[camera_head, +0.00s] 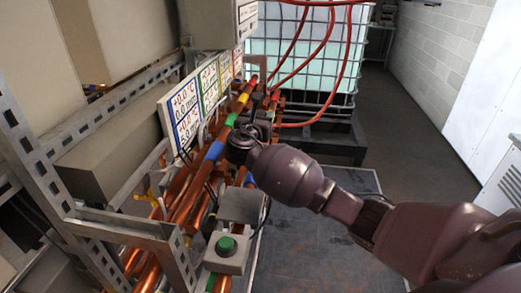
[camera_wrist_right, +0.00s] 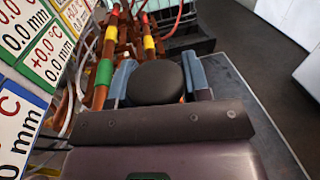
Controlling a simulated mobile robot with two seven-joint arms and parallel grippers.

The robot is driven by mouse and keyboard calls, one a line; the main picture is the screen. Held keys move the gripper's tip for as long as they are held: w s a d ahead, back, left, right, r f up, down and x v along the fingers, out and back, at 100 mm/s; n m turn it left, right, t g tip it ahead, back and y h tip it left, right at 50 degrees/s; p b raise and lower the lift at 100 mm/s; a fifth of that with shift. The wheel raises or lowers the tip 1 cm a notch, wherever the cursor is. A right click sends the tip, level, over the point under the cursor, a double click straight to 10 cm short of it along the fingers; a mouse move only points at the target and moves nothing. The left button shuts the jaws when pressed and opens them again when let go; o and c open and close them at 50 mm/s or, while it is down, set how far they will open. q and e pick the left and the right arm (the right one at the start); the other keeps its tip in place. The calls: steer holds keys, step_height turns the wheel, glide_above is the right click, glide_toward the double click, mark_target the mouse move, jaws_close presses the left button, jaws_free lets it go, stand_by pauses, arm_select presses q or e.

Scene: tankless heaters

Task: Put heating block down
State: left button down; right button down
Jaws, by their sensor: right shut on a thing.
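In the right wrist view, a dark block with a round black top (camera_wrist_right: 155,82), which looks like the heating block, sits between the blue-grey fingers of my right gripper (camera_wrist_right: 158,78). The gripper is shut on it. In the head view, my right arm comes in from the right and its gripper (camera_head: 250,135) is at the copper pipe rig. The fingers and the block are small and dark there, partly hidden by the wrist. I cannot tell whether the block touches the pipes. My left gripper is not in view.
Copper pipes (camera_head: 183,205) with coloured bands run along the rig, beside upright display panels (camera_head: 186,110). A box with a green button (camera_head: 227,252) is at the near end. Red hoses (camera_head: 345,62) hang before a caged tank (camera_head: 300,60). Floor at right is clear.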

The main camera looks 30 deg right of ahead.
step_height(320, 180, down, 7)
steer(key=shift+r, duration=0.1)
arm_select(q)
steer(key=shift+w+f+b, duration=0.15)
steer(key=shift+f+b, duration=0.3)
steer(key=shift+b, duration=0.05)
arm_select(e)
step_height(320, 180, down, 4)
steer(key=shift+r, duration=0.1)
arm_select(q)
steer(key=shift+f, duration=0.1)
arm_select(e)
steer(key=c, duration=0.6)
jaws_free()
steer(key=shift+f, duration=0.2)
steer(key=shift+r, duration=0.1)
